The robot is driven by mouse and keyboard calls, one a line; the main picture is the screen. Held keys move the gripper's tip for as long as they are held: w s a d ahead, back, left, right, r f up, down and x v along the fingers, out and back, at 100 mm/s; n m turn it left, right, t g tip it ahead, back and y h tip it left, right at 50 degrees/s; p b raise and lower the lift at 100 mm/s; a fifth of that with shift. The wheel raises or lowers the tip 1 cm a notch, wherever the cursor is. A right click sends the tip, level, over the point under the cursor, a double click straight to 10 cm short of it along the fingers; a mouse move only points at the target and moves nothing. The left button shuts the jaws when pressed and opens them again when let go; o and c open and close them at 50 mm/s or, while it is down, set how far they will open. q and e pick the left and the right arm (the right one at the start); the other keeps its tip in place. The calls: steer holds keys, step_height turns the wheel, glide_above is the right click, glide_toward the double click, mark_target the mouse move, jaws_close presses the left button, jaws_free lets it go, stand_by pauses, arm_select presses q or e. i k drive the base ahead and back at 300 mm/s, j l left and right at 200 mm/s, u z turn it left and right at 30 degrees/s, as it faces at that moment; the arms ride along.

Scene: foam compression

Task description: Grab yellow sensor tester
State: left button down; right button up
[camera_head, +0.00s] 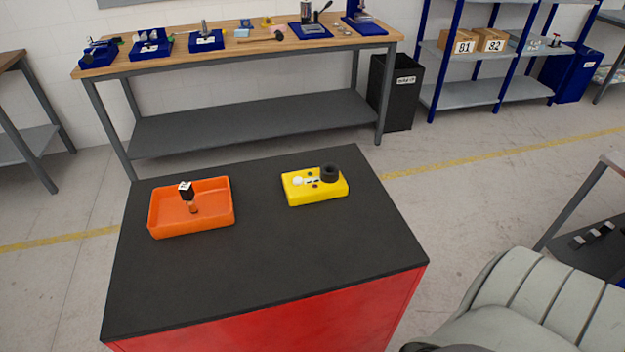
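The yellow sensor tester (313,192) lies flat on the dark top of the red cabinet (290,240), right of its middle toward the back. It is a yellow block with a black round part on its right end and small white and dark parts on top. An orange tray (223,213) sits to its left, apart from it, and holds a small upright item (186,191) with a dark head and an orange-brown base. Neither of my grippers can be made out in this view.
The front of the cabinet top is clear. Behind stands a wooden workbench (265,50) with blue fixtures and small tools. A black bin (393,100) stands beside it. A grey ribbed object (535,305) fills the lower right.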

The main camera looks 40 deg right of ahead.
mark_target(326, 182)
steer(key=k+l+z, duration=0.1)
steer(key=l+z, duration=1.15)
